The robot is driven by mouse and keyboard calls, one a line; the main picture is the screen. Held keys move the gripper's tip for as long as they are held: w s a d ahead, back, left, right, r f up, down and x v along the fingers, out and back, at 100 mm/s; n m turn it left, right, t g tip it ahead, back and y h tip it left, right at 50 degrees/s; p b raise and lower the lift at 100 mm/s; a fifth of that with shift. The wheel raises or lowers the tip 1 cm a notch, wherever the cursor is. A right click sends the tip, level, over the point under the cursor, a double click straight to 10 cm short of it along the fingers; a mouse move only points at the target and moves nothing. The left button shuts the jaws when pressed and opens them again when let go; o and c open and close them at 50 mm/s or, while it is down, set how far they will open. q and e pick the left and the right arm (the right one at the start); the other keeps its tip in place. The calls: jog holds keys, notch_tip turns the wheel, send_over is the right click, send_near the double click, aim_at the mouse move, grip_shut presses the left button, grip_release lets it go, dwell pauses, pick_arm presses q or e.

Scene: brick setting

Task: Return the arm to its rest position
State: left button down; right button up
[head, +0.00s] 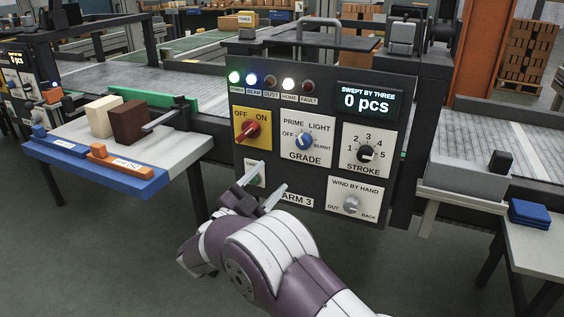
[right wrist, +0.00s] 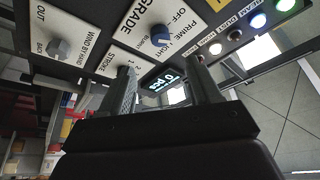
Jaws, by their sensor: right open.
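My right arm comes in from the bottom of the head view, with white and purple links. Its right gripper (head: 271,180) is open and empty, in front of the lower left part of the dark control panel (head: 310,75). In the right wrist view the two fingers (right wrist: 162,72) stand apart with nothing between them, and the panel, seen turned, lies beyond. The gripper partly hides a small white plate (head: 254,168) on the panel. I cannot tell whether the fingers touch the panel. My left gripper does not show.
The panel carries a red switch (head: 251,130), a blue grade knob (head: 304,141), a stroke knob (head: 366,154) and a hand-wind knob (head: 351,204). A side table (head: 178,143) with cream and brown blocks stands left. A right table (head: 548,245) holds blue pieces. Open floor lies below.

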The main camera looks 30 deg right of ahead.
jog(key=shift+s+a+f, duration=0.15)
jog(key=shift+s+a, duration=0.05)
jog(key=shift+a, duration=0.2)
